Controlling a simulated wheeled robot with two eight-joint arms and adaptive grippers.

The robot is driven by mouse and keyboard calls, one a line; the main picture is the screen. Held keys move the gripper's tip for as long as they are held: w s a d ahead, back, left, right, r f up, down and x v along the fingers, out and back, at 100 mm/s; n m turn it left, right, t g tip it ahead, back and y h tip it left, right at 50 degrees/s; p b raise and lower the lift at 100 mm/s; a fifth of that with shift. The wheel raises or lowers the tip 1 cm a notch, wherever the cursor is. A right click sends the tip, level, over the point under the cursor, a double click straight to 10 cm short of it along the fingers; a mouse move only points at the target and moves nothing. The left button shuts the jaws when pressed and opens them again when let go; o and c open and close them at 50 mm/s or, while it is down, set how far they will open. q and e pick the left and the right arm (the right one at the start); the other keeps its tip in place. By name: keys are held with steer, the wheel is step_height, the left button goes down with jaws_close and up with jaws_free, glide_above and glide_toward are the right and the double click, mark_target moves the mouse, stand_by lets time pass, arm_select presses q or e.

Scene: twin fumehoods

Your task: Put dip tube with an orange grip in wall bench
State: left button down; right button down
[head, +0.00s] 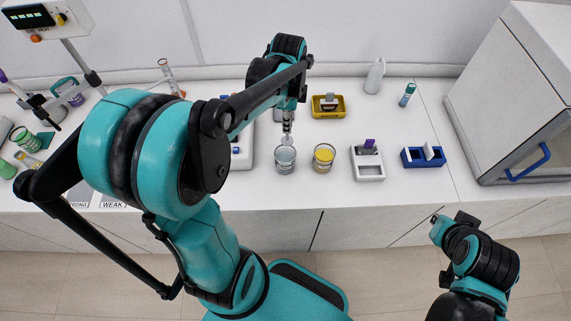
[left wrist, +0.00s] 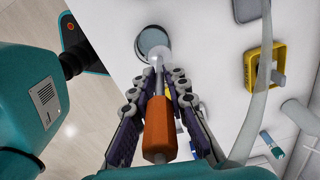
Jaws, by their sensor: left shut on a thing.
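The dip tube shows its orange grip (left wrist: 160,130) in the left wrist view, between the fingers of my left gripper (left wrist: 157,100), which is shut on it. Its thin shaft and pale round end point at a glass beaker of clear liquid (left wrist: 150,40). In the head view my left gripper (head: 288,113) is above that beaker (head: 285,166), and the pale end is at or over its rim; I cannot tell whether it dips in. The wall bench (head: 330,195) is the long white counter. My right arm is low at the right, apart from the bench; its gripper's jaws are unclear.
A beaker of yellow liquid (head: 324,163) stands just right of the clear one. Further right are a white holder (head: 368,173) and a blue rack (head: 411,158). A yellow box (head: 341,107) and a white bottle (head: 375,75) stand behind. A large cabinet (head: 510,90) bounds the right.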

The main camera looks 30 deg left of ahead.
mark_target(285, 144)
arm_select(q)
steer(key=f, duration=0.3)
steer(key=s+f+b, duration=0.1)
steer(key=f, duration=0.2)
steer(key=shift+s, duration=0.15)
step_height(285, 144, down, 4)
steer(key=shift+s+r+b, duration=0.1)
steer(key=shift+b, duration=0.6)
steer(key=shift+f, duration=0.2)
steer(key=shift+f+b, duration=0.55)
steer(key=shift+f, duration=0.05)
steer(key=c, duration=1.5)
jaws_free()
